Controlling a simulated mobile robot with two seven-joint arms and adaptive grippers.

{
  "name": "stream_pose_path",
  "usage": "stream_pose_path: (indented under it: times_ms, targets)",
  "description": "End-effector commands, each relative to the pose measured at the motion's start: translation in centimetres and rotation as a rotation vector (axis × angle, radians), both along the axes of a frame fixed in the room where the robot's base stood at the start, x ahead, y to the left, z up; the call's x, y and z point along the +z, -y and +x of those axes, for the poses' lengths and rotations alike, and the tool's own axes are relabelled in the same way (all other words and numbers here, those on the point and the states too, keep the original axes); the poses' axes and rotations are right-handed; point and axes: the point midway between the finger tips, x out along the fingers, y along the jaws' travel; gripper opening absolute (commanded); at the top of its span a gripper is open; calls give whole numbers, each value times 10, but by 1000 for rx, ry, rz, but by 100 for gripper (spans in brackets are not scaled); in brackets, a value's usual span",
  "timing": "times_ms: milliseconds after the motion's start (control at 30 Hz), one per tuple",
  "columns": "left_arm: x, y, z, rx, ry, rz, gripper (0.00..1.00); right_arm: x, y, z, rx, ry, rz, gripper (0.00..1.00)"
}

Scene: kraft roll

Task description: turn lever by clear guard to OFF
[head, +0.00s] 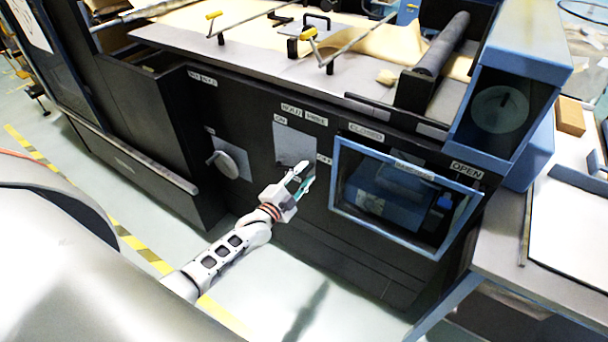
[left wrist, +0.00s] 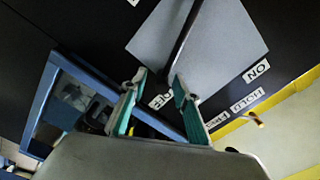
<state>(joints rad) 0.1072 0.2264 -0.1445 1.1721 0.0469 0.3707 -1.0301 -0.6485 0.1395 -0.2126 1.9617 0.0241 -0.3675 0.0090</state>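The clear guard (head: 338,182) is a blue-framed window on the dark machine front in the head view, with CLOSED and OPEN labels above it. Left of it is a pale lever plate (head: 292,140) with ON at its upper left and OFF at its right. My left gripper (head: 303,178) is at the plate's lower edge and hides part of it. In the left wrist view a dark lever bar (left wrist: 184,38) crosses the plate (left wrist: 222,45) and runs down toward the gap between my spread fingers (left wrist: 160,103). The OFF label shows between them. Whether the fingers touch the lever is unclear.
A grey worktop (head: 180,37) with brown paper and a dark roller (head: 442,45) lies above. A side table (head: 500,245) stands at right. The floor in front is clear.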

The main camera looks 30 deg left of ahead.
Motion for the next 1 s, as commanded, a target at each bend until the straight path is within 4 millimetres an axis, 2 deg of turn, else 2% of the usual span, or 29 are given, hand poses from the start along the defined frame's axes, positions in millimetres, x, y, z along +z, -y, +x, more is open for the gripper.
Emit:
stream_pose_path:
  times_ms: [167,267,367,700,833,1000]
  targets:
    - [1,-1,-2,1,1,-1,30,0,2,-1,2,-2,-5,40]
    - [0,-1,-9,1,1,-1,30,0,1,0,1,-1,-4,40]
    - [-1,-2,-23,1,-1,0,30,0,1,0,1,-1,-2,40]
    - [-1,-7,-89,0,-1,-1,30,0,0,0,1,0,-1,40]
    - [0,-8,-106,0,0,0,30,0,0,0,0,0,0,40]
    - [0,-9,-118,0,0,1,30,0,0,0,0,0,0,40]
